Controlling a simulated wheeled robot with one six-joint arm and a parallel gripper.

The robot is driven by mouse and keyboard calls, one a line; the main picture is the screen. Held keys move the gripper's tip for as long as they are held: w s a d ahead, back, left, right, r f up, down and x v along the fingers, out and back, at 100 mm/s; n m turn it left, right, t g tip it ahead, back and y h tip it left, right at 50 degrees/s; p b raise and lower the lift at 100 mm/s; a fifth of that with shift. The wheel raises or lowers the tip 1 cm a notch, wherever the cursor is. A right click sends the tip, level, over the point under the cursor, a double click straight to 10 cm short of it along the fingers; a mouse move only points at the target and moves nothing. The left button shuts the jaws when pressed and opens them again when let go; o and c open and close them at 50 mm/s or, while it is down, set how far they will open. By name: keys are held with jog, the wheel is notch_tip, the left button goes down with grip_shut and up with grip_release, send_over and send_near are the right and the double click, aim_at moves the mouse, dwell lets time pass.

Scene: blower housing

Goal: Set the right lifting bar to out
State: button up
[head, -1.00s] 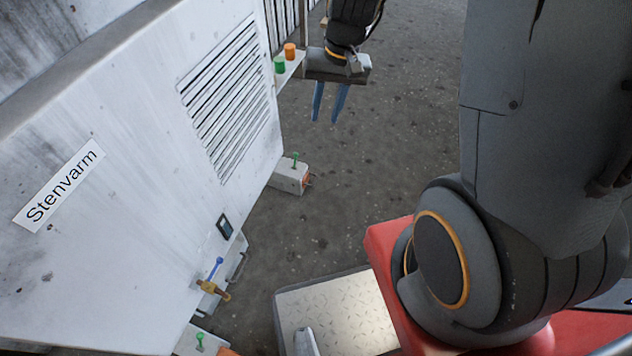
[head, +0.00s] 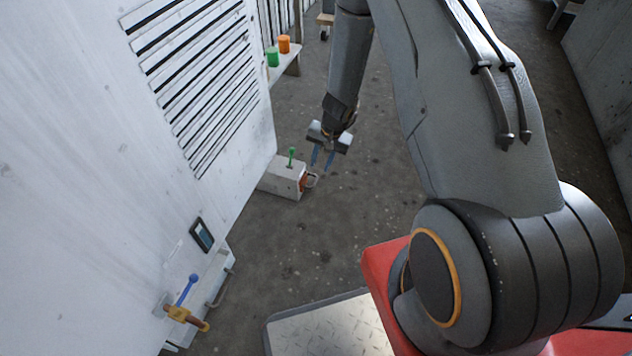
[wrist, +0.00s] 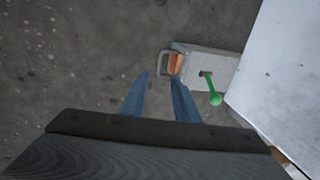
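The right lifting bar shows at the foot of the white housing as a grey box (head: 279,180) with an orange end and a small grey handle (head: 312,181). A green-knobbed lever (head: 291,155) stands on the box. The box also shows in the wrist view (wrist: 212,66), with its handle (wrist: 163,64) and green lever (wrist: 215,98). My gripper (head: 321,165) is open and empty, pointing down near the handle end. In the wrist view my gripper's blue fingers (wrist: 159,77) are apart, with the right tip overlapping the orange end. I cannot tell whether it touches.
The white housing wall (head: 90,170) with louvres runs along the left. A blue-knobbed lever with a yellow-brown fitting (head: 186,316) and a small dark display (head: 202,235) are on its near part. The floor right of the box is clear.

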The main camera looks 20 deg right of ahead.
aim_at(316, 180)
jog(key=f+b, duration=0.1)
jog(key=f, duration=0.2)
jog(key=f+b, duration=0.1)
jog(key=f, duration=0.2)
jog(key=w+a+f+b, duration=0.1)
jog(key=f, duration=0.2)
grip_shut()
